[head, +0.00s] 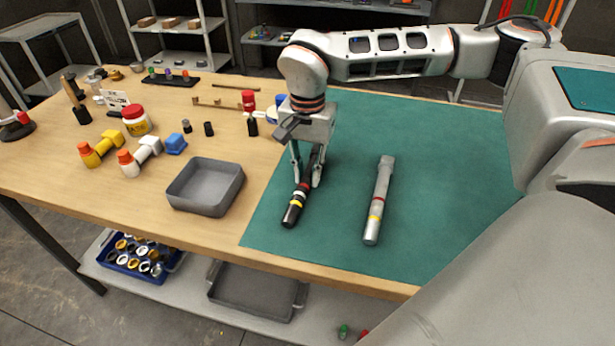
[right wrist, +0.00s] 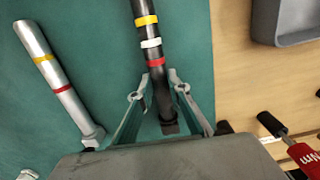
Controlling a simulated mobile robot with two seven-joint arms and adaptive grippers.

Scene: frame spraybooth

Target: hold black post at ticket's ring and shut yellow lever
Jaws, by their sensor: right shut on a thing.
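The black post (head: 292,217) lies on the green mat, with yellow, white and red rings. It also shows in the right wrist view (right wrist: 147,33). My right gripper (head: 307,183) is shut on the post, its fingertips on either side beside the red ring (right wrist: 156,62). Part of the post is hidden by the gripper in the head view. A small printed white card (head: 116,99), perhaps the ticket, stands at the back left; its marks are too small to read. A yellow piece with an orange end (head: 98,150) lies at the left; I cannot tell whether it is the lever. My left gripper is not in view.
A silver post (head: 381,190) with red and yellow rings lies to the right on the green mat (head: 440,220). An empty grey tray (head: 190,203) is left of the mat. The mat's right part is clear.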

